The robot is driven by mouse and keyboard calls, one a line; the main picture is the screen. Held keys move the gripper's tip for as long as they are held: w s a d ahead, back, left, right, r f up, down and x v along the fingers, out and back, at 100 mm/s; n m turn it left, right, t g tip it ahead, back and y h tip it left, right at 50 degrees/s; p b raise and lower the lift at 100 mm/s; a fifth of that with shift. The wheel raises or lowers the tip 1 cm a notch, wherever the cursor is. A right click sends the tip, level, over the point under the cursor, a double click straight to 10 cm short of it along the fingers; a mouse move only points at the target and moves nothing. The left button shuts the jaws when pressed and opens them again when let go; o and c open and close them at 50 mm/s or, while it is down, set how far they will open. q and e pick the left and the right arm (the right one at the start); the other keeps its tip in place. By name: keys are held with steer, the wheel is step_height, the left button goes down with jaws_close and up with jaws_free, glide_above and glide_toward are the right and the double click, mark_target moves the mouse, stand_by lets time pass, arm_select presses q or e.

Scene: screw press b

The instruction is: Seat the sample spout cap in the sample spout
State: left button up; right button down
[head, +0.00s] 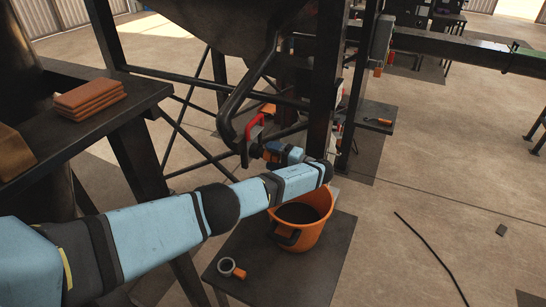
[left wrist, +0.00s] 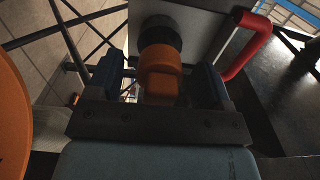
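The orange sample spout cap (left wrist: 160,72) is in the middle of the left wrist view, at the end of the dark round sample spout (left wrist: 160,33). It appears lined up with the spout and against it; how deep it sits is hidden. My left gripper (left wrist: 158,75) has one finger on each side of the cap, with narrow gaps seeming to show between fingers and cap. In the head view my left gripper (head: 275,153) is at the spout below the vessel, above the orange bucket, and its wrist hides part of it. My right gripper is not in view.
A red-handled lever (head: 253,130) is close beside the gripper; its red handle also shows in the left wrist view (left wrist: 249,45). The orange bucket (head: 312,232) stands on a dark low table (head: 325,275) with a small ring-shaped orange-handled item (head: 231,268). Dark frame posts stand behind.

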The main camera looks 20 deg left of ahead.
arm_select(q)
steer(key=d+b, duration=0.5)
steer(key=d, duration=0.8)
steer(key=shift+s+d, duration=0.25)
steer(key=shift+d, duration=0.15)
